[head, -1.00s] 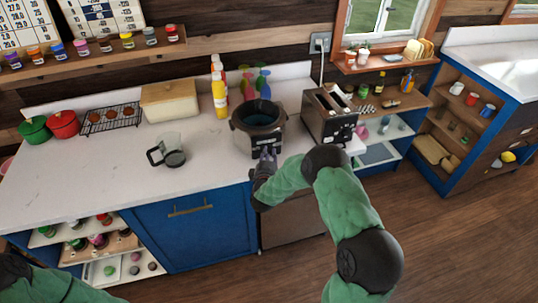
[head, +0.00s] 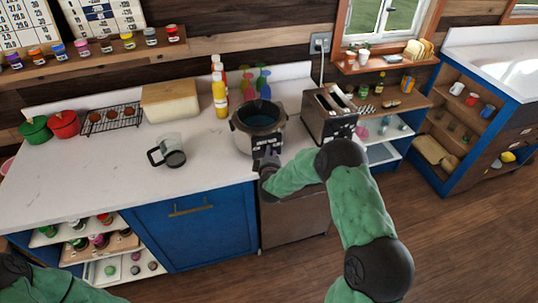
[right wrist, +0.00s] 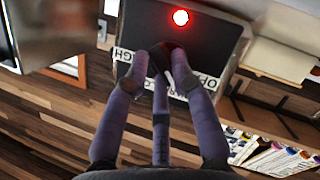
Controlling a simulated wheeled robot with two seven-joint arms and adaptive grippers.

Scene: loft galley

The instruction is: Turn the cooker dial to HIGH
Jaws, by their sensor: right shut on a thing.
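The cooker (head: 258,125) is a round, dark-topped pot with a grey body near the front edge of the white counter. Its black front panel (right wrist: 215,40) fills the top of the right wrist view, with a lit red lamp (right wrist: 180,17) and white labels, one reading HIGH (right wrist: 122,55). My right gripper (head: 268,155) is at this panel. In the right wrist view its fingers (right wrist: 167,58) are closed around the small dark dial (right wrist: 164,52), which they mostly hide. I cannot read the dial's pointer. My left gripper is out of view.
A toaster (head: 328,112) stands close to the right of the cooker. Bottles (head: 220,98) stand behind it. A glass jug (head: 170,152) is on the counter to the left, with clear counter between. Blue cabinets (head: 195,230) are below.

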